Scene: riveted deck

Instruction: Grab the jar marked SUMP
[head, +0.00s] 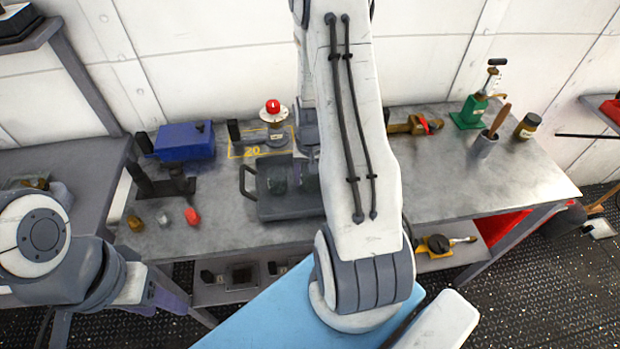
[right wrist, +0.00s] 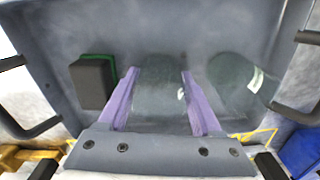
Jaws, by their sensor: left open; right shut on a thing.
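In the right wrist view, my right gripper (right wrist: 158,82) is shut on a dark, greenish glass jar (right wrist: 160,95), one purple finger on each side. A small light patch shows at its edge, but no word can be read. A second similar jar (right wrist: 235,82) with a white label stands apart on the right; its label is unreadable too. Both are over the grey handled tray (right wrist: 140,40). In the head view, one jar (head: 277,184) shows in the tray (head: 290,207); my right arm hides the held one and most of the gripper. My left gripper (head: 168,298) is open, low at left, away from the jars.
A dark block with a green edge (right wrist: 92,82) is in the tray near the held jar. A blue box (head: 184,141) and a red-topped beacon (head: 274,115) stand behind the tray. Small knobs (head: 192,216) lie left of it. The worktop's right middle (head: 450,190) is clear.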

